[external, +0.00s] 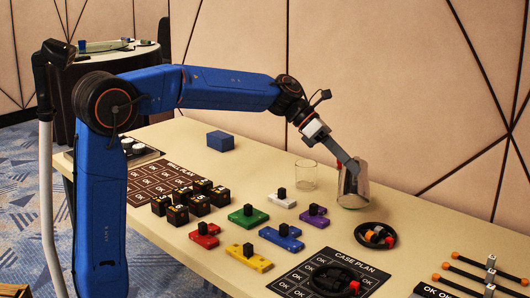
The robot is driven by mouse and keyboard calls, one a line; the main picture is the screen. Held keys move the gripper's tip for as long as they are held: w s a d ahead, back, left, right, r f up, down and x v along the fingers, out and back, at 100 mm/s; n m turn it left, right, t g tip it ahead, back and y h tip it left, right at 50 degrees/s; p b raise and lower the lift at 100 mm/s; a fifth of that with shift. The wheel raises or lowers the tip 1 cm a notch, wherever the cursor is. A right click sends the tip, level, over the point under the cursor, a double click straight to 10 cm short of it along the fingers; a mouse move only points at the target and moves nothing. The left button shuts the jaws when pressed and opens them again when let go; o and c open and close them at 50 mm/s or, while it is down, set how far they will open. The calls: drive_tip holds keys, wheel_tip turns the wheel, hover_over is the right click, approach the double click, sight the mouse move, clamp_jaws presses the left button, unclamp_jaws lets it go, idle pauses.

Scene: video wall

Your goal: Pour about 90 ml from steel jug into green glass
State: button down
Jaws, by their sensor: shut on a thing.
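My gripper (348,164) is shut on the steel jug (357,178), near its upper part, over the right half of the table. The jug looks tilted, and its mouth and any liquid cannot be made out. A greenish glass rim or wall (350,204) shows at the jug's lower end, seemingly the green glass; the jug hides most of it. I cannot tell whether the two touch. A clear glass (306,175) stands upright to the left, apart from the jug.
Coloured blocks with black knobs (281,238), black numbered cubes (180,215) and a case plan board (290,282) fill the front. A blue box (220,141) stands behind left.

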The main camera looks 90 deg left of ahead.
sight(348, 195)
drive_tip(key=f+y, duration=0.1)
drive_tip(key=d+f+m+y+p, duration=0.1)
drive_tip(key=d+f, duration=0.1)
drive_tip(key=shift+s+d+f+m+y+p, duration=0.25)
drive_tip(key=shift+f+m+y+p, duration=0.05)
drive_tip(key=shift+f+y, duration=0.1)
drive_tip(key=d+f+m+t+y+p, duration=0.1)
drive_tip(key=d+f+m+y+p, duration=0.2)
drive_tip(key=d+f+y+p, duration=0.1)
drive_tip(key=shift+s+d+f+y, duration=0.3)
drive_tip(key=shift+s+d+y, duration=0.1)
drive_tip(key=shift+s+y, duration=0.1)
drive_tip(key=shift+d+f+p, duration=0.1)
drive_tip(key=shift+p, duration=0.25)
drive_tip(key=shift+w+t, duration=0.1)
drive_tip(key=shift+t, duration=0.2)
